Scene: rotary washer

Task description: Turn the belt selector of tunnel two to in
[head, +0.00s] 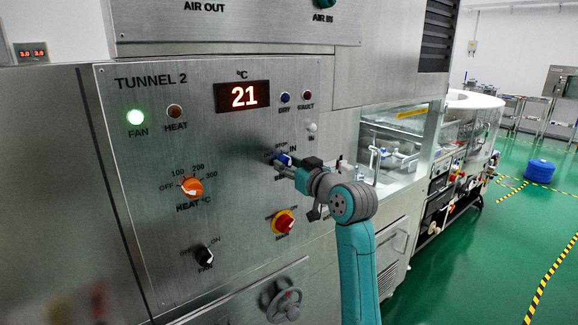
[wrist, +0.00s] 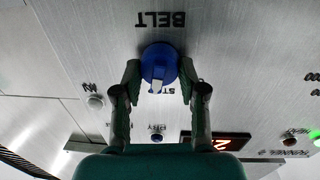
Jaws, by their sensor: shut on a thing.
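The belt selector is a blue round knob with a white pointer on the Tunnel 2 panel. It shows in the wrist view (wrist: 160,62) under the upside-down word BELT, and in the head view (head: 280,158), partly hidden by my gripper. My gripper (wrist: 160,75) has one finger on each side of the knob and is shut on it; it also shows in the head view (head: 290,163). The pointer points down in the wrist view, toward a partly covered label that seems to read STOP. A small white lamp (head: 311,127) is labelled IN.
The orange heat knob (head: 191,187), black fan knob (head: 204,257) and red-yellow main switch (head: 284,222) sit around and below on the panel. A handwheel (head: 284,300) is lower down. Green floor (head: 460,260) is open at right, with a blue round object (head: 540,170).

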